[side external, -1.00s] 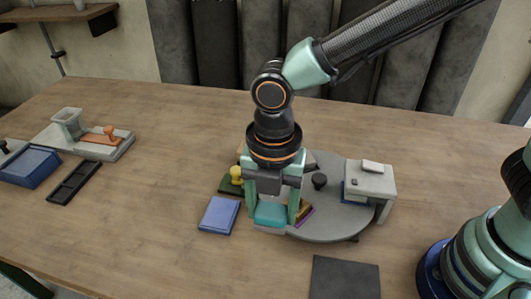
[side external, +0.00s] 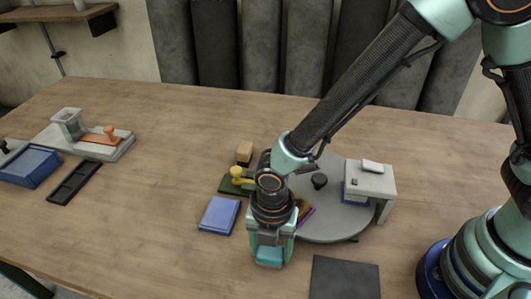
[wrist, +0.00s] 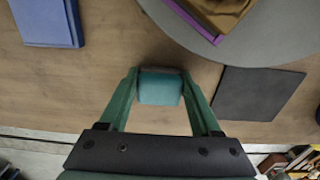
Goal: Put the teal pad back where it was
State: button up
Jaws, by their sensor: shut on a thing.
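The teal pad (side external: 269,256) is between the fingertips of my gripper (side external: 270,253), in front of the grey round turntable (side external: 335,226). In the wrist view the teal pad (wrist: 160,88) sits squarely between the two green fingers of my gripper (wrist: 159,92), which are shut on it. Bare table shows around it in that view. I cannot tell how high the pad is above the table. My wrist hides part of the turntable's left side.
A blue pad (side external: 219,215) lies left of my gripper and a dark flat mat (side external: 345,278) lies to its right. A yellow-handled stamp (side external: 237,175) on green and a wooden block (side external: 244,152) stand behind. A grey box stand (side external: 369,181) stands on the turntable's right.

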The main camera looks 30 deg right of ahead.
jog(key=shift+f, duration=0.1)
jog(key=o, duration=1.3)
notch_tip(320, 180, up, 11)
jog(key=w+d+r+m+t, duration=0.1)
jog(key=w+d+r+m, duration=0.2)
jog(key=d+r+m, duration=0.35)
jog(key=d+r+m+t, duration=0.2)
jog(key=d+r+m, duration=0.1)
jog(key=d+m, duration=0.7)
jog(key=s+d+r+m+t, duration=0.1)
jog(key=d+r+m, duration=0.3)
jog(key=d+m, duration=0.6)
jog(key=shift+r+t, duration=0.15)
jog(key=shift+t, duration=0.65)
